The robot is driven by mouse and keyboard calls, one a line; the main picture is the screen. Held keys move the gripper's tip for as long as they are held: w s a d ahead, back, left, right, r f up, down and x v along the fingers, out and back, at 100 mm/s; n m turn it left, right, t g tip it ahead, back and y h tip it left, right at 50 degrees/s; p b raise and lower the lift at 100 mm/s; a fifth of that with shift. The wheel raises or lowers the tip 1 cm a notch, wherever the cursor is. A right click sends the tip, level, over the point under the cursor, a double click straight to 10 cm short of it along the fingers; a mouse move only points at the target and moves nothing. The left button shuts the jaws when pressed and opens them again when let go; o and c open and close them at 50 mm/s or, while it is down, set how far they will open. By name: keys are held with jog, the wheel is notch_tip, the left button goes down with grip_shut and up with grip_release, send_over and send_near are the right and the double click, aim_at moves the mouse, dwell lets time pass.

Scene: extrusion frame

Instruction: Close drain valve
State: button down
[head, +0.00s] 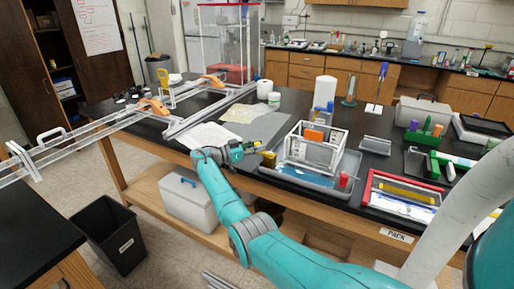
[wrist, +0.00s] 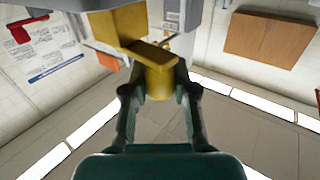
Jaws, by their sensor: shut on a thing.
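The yellow drain valve (head: 268,158) is at the left end of the grey tray (head: 318,183) on the black bench. In the wrist view, a yellow valve body (wrist: 120,25) has a flat yellow lever (wrist: 150,54) and a round yellow part (wrist: 160,82) below it. My gripper (head: 256,147) is beside the valve at the tray's left end. In the wrist view my gripper (wrist: 159,92) has one finger on each side of the round yellow part and is shut on the valve. Whether the lever stands open or closed, I cannot tell.
A white-framed rack (head: 314,148) stands in the tray. A red-rimmed tray (head: 402,196) with papers lies to the right. Papers (head: 210,136) lie left of my gripper. A white lidded bin (head: 190,198) is on the shelf below. A black bin (head: 110,235) stands on the floor.

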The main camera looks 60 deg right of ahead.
jog(key=shift+d+f, duration=0.1)
dwell(0.6)
jog(key=c, duration=0.9)
grip_release()
jog(key=v, duration=1.2)
jog(key=shift+w+d, duration=0.1)
